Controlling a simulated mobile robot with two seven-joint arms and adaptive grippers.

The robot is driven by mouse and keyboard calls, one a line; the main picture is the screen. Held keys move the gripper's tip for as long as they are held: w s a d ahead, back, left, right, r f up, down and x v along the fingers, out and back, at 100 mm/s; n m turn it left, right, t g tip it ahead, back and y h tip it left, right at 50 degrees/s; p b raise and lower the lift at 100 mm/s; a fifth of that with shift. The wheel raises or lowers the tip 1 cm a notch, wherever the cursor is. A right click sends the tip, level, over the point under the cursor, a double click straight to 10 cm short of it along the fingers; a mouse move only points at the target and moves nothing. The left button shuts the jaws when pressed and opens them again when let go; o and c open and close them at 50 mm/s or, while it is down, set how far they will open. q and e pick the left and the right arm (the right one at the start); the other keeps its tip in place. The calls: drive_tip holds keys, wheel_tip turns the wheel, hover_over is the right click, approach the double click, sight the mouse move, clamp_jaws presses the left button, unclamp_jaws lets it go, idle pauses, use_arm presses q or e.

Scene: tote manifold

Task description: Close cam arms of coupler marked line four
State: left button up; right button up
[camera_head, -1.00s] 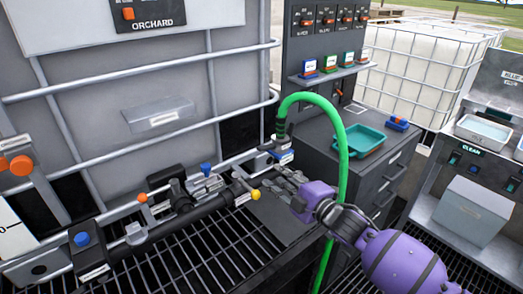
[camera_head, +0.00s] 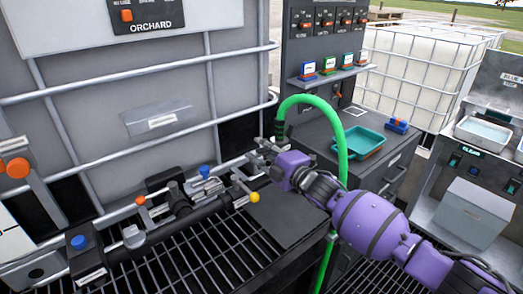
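The green hose (camera_head: 342,160) arches over and runs down into a dark ribbed end (camera_head: 280,130) at the right end of the manifold pipe (camera_head: 185,222). The coupler under that hose end is mostly hidden by my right gripper (camera_head: 266,147), so its cam arms and any line marking cannot be made out. My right gripper is at the coupler, just below the hose end; its grey fingers are small and overlap the metal parts there. I cannot tell whether they touch or hold anything. My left gripper is out of view.
The manifold carries an orange knob (camera_head: 141,199), a blue knob (camera_head: 204,170) and a yellow knob (camera_head: 254,197). A caged grey tote (camera_head: 160,90) stands behind it. A teal tray (camera_head: 358,141) sits on the cabinet at right. Dark grating (camera_head: 215,262) lies below.

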clamp_jaws()
